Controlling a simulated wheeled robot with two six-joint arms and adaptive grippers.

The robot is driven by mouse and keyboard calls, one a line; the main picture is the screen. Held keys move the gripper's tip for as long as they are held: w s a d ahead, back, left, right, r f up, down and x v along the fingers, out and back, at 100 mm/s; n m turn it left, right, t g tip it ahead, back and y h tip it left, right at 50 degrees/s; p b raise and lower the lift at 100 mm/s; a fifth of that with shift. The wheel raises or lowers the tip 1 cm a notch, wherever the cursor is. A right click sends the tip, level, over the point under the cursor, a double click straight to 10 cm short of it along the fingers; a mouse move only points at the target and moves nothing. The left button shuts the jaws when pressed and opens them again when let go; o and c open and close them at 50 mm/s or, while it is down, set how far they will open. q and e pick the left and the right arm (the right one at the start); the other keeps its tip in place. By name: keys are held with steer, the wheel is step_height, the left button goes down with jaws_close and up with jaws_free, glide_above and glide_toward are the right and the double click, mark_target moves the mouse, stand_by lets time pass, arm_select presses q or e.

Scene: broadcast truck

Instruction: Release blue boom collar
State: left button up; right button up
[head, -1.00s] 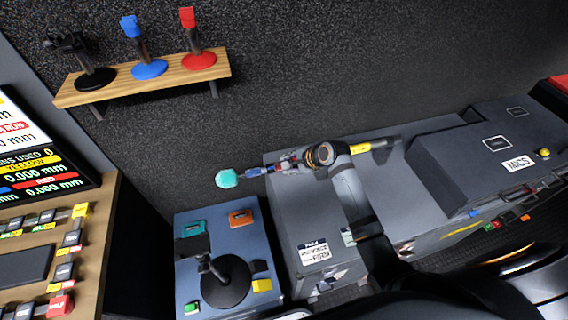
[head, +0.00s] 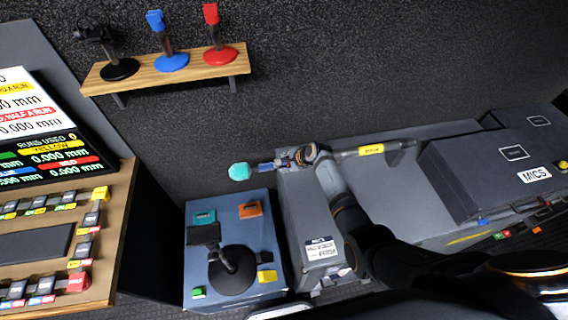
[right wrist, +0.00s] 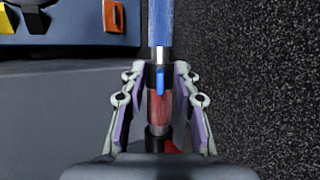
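A boom pole lies along the dark cases, with a teal foam tip (head: 239,171) at its left end and a yellow-banded section (head: 370,150) at right. Its blue section (head: 265,167) also shows in the right wrist view (right wrist: 160,25). There, the blue lever (right wrist: 160,82) sits on a dark collar (right wrist: 153,74) between the blue section and a red section (right wrist: 159,107). My right gripper (head: 297,158) is open; in the wrist view its fingers (right wrist: 158,78) stand on both sides of the collar, with gaps visible. My left gripper is not in view.
A blue-grey box (head: 200,275) with a black round-based stand (head: 231,268) is below the foam tip. A wooden shelf (head: 170,70) with black, blue and red stands is on the back wall. A MICS case (head: 480,175) stands right. A control desk is left.

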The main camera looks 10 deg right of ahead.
jaws_close()
steer(key=shift+s+f, duration=0.1)
steer(key=shift+f, duration=0.05)
stand_by(0.4)
steer(key=t+b, duration=0.2)
steer(key=b, duration=0.1)
steer(key=s+f+n+t+b, duration=0.1)
steer(key=t+b, duration=0.1)
steer(key=b, duration=0.1)
steer(key=s+f+t+y+b, duration=0.1)
steer(key=t+b, duration=0.1)
steer(key=b, duration=0.2)
steer(key=shift+f+n, duration=0.15)
steer(key=shift+n, duration=0.15)
jaws_free()
steer(key=shift+w, duration=0.1)
